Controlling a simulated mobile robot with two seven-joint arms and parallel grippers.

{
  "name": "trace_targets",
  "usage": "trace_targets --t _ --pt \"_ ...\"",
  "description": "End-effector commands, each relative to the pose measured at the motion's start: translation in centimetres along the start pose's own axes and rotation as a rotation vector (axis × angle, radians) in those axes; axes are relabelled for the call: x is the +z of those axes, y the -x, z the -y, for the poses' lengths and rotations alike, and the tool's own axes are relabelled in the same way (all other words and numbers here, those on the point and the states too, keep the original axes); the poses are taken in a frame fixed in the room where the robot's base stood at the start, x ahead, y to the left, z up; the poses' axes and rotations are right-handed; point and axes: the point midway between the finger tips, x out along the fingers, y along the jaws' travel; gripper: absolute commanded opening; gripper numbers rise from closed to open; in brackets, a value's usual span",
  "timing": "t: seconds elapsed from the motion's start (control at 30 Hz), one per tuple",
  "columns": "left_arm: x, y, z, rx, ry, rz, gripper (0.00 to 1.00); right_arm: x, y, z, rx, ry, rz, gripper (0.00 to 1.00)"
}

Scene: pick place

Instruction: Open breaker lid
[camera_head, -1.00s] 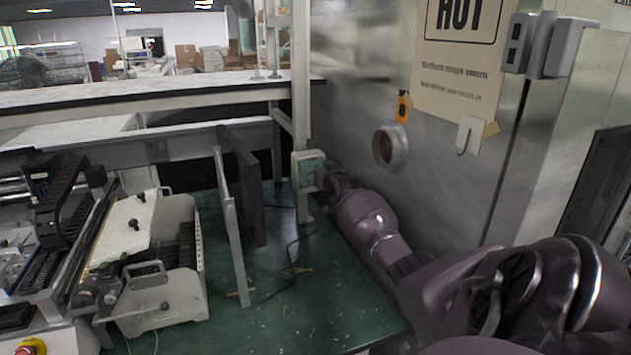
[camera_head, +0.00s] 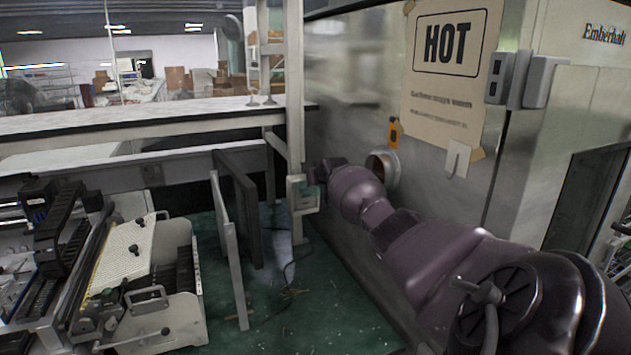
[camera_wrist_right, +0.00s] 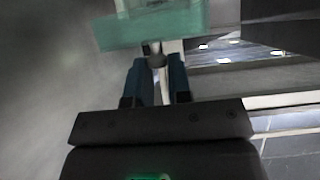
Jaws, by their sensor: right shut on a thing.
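The breaker box (camera_head: 304,196) is a small pale box with a greenish front, fixed to the upright post above the green table. My right gripper (camera_head: 318,172) is at its upper right side, small and partly hidden by my own wrist. In the right wrist view the translucent green breaker lid (camera_wrist_right: 152,28) lies just beyond the fingertips. The right gripper (camera_wrist_right: 157,75) has its two dark teal fingers close around a small grey piece at the lid's lower edge. How far the lid is open is not clear. My left gripper is not in view.
The post (camera_head: 295,90) and a steel cabinet wall (camera_head: 345,60) with a HOT sign (camera_head: 447,42) flank the arm. A round port (camera_head: 382,167) sticks out near my forearm. Upright panels (camera_head: 240,200) and a machine (camera_head: 150,275) stand left. The green table (camera_head: 320,310) is mostly clear in front.

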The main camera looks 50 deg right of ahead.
Motion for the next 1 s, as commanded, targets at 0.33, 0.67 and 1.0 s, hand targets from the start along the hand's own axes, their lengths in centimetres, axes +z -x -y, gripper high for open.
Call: trace_targets --t 0.33,0.67,1.0 --pt "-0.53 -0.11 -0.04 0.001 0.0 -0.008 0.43 -0.96 0.21 -0.04 0.001 0.001 -0.017 0.0" --pt "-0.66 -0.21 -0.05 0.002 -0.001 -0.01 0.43 -0.9 0.2 -0.04 0.001 0.001 -0.016 0.3" --pt "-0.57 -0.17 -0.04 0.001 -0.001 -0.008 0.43 -0.54 0.11 -0.03 0.0 0.001 -0.008 0.43"
